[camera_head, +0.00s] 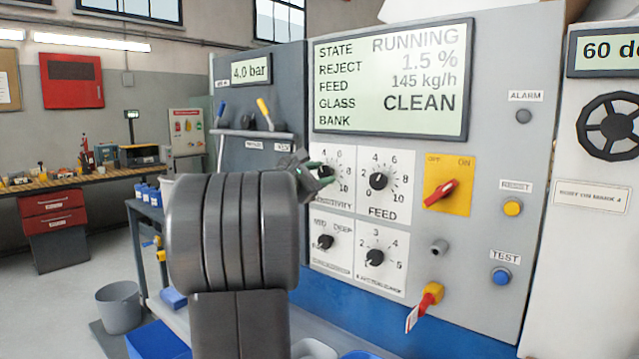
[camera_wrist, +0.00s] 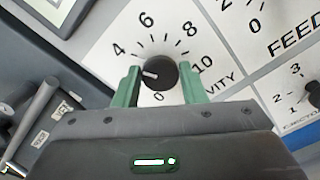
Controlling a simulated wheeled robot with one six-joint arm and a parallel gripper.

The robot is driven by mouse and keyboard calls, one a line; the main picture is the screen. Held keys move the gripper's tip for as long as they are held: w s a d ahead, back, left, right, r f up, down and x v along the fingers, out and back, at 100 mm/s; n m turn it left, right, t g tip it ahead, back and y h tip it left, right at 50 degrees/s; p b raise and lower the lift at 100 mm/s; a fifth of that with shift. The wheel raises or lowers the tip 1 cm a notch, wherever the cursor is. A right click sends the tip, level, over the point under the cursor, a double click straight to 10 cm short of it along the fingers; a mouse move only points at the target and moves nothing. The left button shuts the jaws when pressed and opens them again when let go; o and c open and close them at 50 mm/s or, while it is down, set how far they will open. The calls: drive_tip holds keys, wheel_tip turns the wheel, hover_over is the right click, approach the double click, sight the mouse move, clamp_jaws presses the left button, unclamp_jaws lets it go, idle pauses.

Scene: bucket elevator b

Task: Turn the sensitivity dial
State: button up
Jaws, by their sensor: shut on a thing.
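The sensitivity dial (camera_wrist: 160,75) is a round black knob on a white scale plate in the wrist view. Its white mark points left, below the 4, at a stretch of scale covered by a finger. My gripper (camera_wrist: 160,72) has one green finger on each side of the knob and is shut on it. In the head view my gripper (camera_head: 319,172) is at the sensitivity plate (camera_head: 342,199), beside the feed dial. The knob is mostly hidden there by the fingers, and my arm covers part of the label.
The feed dial (camera_head: 378,181) is close on the right. Two more dials (camera_head: 325,242) (camera_head: 375,257) sit below. A display (camera_head: 392,80) is above, reading RUNNING and CLEAN. A red switch on a yellow plate (camera_head: 447,185) and a red-tagged key (camera_head: 432,293) stick out farther right.

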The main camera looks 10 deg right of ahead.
idle(0.3)
drive_tip(key=o, duration=1)
drive_tip(key=shift+c, duration=0.2)
drive_tip(key=b+v, duration=0.1)
drive_tip(key=v, duration=1.3)
drive_tip(key=shift+d, duration=0.1)
drive_tip(key=p+x, duration=0.1)
drive_tip(key=x, duration=1.3)
